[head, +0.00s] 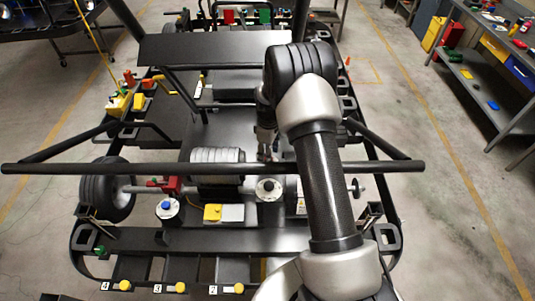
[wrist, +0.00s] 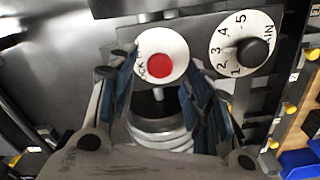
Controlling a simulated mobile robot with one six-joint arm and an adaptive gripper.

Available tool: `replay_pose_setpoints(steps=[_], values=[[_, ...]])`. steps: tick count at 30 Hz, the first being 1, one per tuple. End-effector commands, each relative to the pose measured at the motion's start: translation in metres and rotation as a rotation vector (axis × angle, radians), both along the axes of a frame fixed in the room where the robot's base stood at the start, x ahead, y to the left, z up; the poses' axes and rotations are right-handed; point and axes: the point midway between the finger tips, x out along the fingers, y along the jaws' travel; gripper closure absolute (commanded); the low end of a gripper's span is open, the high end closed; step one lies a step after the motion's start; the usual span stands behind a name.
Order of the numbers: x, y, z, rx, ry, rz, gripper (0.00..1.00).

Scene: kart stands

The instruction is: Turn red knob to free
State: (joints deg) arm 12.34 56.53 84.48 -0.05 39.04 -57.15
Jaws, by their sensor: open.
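The red knob (wrist: 160,66) is round and sits in the middle of a white disc (wrist: 176,55) on a dark metal panel. Dark letters on the disc's left edge are partly hidden, so I cannot read its setting. My gripper (wrist: 160,80) is open, with one blue-padded finger left of the knob and one right of it. I cannot tell whether either finger touches the knob. In the head view my gripper (head: 266,142) is mostly behind my arm, over the kart frame, and the red knob is hidden.
A numbered white dial with a black knob (wrist: 252,52) is close right of the red knob. A long black bar (head: 120,169) crosses the kart (head: 90,265). A shelf (head: 490,90) stands right; open floor lies between.

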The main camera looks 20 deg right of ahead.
Motion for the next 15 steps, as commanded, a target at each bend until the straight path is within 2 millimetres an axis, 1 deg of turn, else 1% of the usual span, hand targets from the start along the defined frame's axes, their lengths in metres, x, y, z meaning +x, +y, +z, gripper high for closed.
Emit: replay_pose_setpoints(steps=[1,3,6,15], values=[[0.000,0.000,-0.007,0.001,0.002,0.000,0.54],[0.000,0.000,-0.014,0.000,0.001,0.000,0.54],[0.000,0.000,-0.020,0.000,0.000,-0.001,0.54],[0.000,0.000,-0.022,0.000,-0.001,-0.001,0.54]])
